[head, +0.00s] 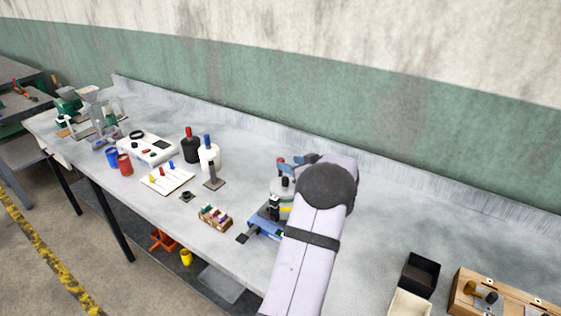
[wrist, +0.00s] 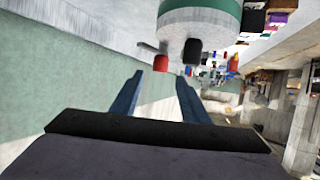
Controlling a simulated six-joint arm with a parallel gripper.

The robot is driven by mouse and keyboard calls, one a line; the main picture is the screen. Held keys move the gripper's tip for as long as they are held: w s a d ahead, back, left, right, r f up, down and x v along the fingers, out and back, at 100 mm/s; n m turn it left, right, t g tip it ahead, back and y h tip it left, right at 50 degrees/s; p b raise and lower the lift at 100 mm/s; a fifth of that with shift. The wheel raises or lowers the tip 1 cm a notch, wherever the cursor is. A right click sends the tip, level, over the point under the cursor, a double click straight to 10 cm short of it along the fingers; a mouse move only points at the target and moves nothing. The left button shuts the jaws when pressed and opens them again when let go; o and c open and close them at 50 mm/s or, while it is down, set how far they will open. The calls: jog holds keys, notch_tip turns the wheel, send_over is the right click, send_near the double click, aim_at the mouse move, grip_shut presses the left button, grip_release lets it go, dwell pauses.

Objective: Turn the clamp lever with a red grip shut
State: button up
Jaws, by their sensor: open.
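The clamp lever's red grip (wrist: 161,62) shows in the wrist view on a thin grey arm, beside a round white and green body (wrist: 200,18) with a black knob (wrist: 192,50). The red grip appears beyond the fingertips; I cannot tell the exact gap. My arm hides part of the device in the head view.
Left of the device are a block of small coloured items (head: 215,218), a black post on a plate (head: 213,177), bottles (head: 208,155) and cups (head: 125,165). At right stand a black bin (head: 420,273) and a wooden box (head: 495,298). The wall runs behind the bench (head: 420,210).

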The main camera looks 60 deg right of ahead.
aim_at(280, 159)
jog(key=shift+p+x, duration=2)
jog(key=shift+x, duration=0.95)
jog(key=shift+w+d+f+p, duration=0.25)
jog(key=shift+w+d+p, duration=0.05)
jog(key=shift+w, duration=0.3)
grip_shut()
